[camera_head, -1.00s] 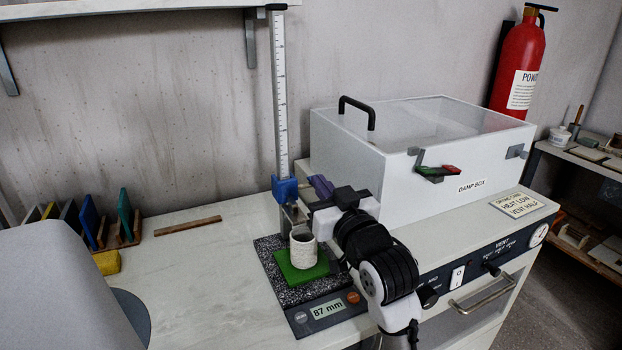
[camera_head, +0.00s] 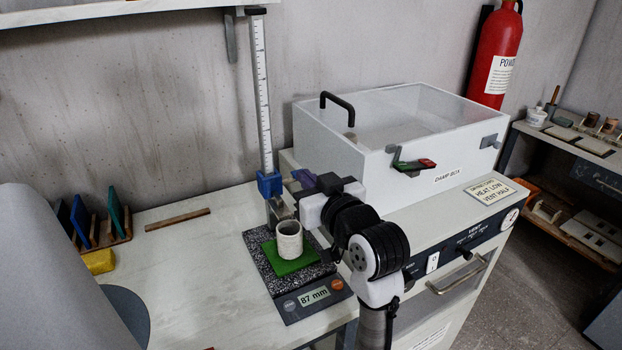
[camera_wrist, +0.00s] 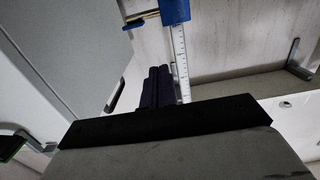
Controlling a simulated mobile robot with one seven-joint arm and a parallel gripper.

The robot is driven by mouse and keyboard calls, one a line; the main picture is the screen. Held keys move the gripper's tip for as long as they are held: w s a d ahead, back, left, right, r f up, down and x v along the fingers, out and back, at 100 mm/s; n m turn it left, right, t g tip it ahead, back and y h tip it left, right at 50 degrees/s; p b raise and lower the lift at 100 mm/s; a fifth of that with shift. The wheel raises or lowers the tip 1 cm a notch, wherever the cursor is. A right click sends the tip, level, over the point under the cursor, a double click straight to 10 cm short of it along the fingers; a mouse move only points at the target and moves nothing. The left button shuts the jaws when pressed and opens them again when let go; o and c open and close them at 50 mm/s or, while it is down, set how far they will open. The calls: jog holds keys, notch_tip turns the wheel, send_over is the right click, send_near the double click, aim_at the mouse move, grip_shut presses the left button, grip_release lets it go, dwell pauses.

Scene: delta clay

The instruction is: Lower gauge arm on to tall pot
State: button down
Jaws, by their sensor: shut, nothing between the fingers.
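The pale, ridged tall pot (camera_head: 289,240) stands upright on a green pad on the gauge's speckled base (camera_head: 258,246). The gauge has an upright ruled post (camera_head: 261,100) with a blue slider (camera_head: 269,185) low on it, behind and above the pot. A grey gauge arm (camera_head: 283,208) runs from the slider near the pot's rim; I cannot tell if they touch. My gripper (camera_head: 303,180), with purple fingers, is shut and empty just right of the slider. In the wrist view my gripper's fingers (camera_wrist: 156,78) are together, beside the ruled post and below the blue slider (camera_wrist: 174,10).
The gauge display (camera_head: 314,296) reads 87 mm. A white damp box (camera_head: 345,165) with a clear lid stands close behind and right of my arm.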

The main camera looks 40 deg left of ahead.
jog(key=p, duration=0.2)
send_over(292, 180)
jog(key=s+d, duration=0.2)
jog(key=d, duration=0.1)
jog(key=f, duration=0.2)
jog(key=a+f, duration=0.1)
jog(key=f, duration=0.1)
jog(key=shift+f, duration=0.1)
notch_tip(292, 180, down, 2)
jog(key=shift+f+b, duration=0.1)
jog(key=shift+b, duration=0.75)
